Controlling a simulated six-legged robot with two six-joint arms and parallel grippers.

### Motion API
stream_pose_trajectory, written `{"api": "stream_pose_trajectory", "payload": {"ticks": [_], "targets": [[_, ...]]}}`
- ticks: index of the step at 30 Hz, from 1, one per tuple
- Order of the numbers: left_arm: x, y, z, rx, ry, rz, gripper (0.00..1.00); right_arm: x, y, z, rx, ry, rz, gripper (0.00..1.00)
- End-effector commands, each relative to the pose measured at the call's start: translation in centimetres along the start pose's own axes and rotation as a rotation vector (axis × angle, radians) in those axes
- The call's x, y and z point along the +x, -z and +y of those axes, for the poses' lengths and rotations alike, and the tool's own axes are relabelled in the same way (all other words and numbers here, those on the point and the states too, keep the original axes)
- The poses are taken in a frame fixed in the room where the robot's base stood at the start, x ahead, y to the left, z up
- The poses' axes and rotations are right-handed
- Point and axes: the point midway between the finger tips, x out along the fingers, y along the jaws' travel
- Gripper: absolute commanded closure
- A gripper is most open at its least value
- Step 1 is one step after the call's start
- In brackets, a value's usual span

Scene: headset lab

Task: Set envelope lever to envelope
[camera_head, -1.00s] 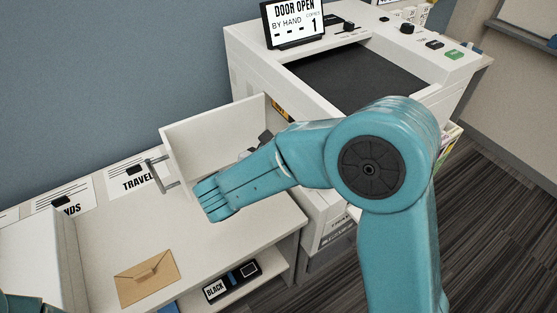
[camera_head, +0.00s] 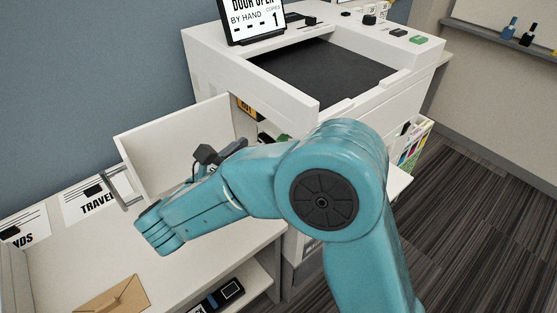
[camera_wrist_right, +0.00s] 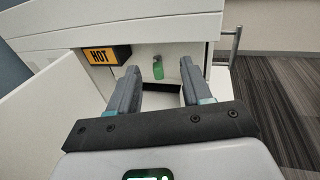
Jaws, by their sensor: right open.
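A small green lever (camera_wrist_right: 157,67) shows inside the open side of the white printer (camera_head: 225,75), between the fingertips in the right wrist view. I cannot tell its setting. My right gripper (camera_wrist_right: 157,82) is open and empty, pointing into the opening and apart from the lever. In the head view the right arm hides most of the gripper and the opening. The open white door (camera_head: 180,140) stands to the left of the gripper. A brown envelope (camera_head: 118,298) lies on the table at the lower left. My left gripper is not in view.
A yellow HOT label (camera_wrist_right: 100,56) sits at the upper left of the opening. A screen (camera_head: 252,20) reading "DOOR OPEN" stands on the printer. The white table (camera_head: 75,255) has bare room around the envelope. Dark striped carpet (camera_head: 480,210) is to the right.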

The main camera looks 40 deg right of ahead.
Motion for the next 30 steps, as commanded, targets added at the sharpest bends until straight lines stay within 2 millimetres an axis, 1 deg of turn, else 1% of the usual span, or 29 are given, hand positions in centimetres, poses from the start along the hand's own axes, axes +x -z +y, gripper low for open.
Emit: {"api": "stream_pose_trajectory", "payload": {"ticks": [1, 3, 6, 7, 9, 12, 14, 17, 30], "targets": [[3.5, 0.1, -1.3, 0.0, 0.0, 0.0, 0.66, -0.2, 3.1, 0.3, 0.008, 0.002, -0.021, 0.51], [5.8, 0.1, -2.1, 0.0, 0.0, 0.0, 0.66, -0.6, 4.9, 0.7, 0.021, -0.002, -0.043, 0.51], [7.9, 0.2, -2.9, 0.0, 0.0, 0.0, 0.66, -1.1, 7.0, 1.2, 0.03, -0.016, -0.05, 0.51], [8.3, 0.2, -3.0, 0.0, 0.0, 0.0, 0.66, -1.2, 7.4, 1.3, 0.03, -0.019, -0.05, 0.51], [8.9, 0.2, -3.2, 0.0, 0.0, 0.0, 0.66, -1.4, 8.1, 1.4, 0.029, -0.025, -0.051, 0.51], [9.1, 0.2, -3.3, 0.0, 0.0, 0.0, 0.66, -1.4, 8.3, 1.4, 0.03, -0.028, -0.051, 0.51], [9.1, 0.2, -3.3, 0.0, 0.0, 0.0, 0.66, -1.0, 8.2, 1.4, 0.03, -0.027, -0.05, 0.51], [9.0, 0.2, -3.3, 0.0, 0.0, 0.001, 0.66, 0.4, 8.0, 1.4, 0.03, -0.026, -0.049, 0.51], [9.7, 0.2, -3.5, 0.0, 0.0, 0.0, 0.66, 10.6, 7.5, 1.6, 0.029, -0.024, -0.049, 0.51]]}}
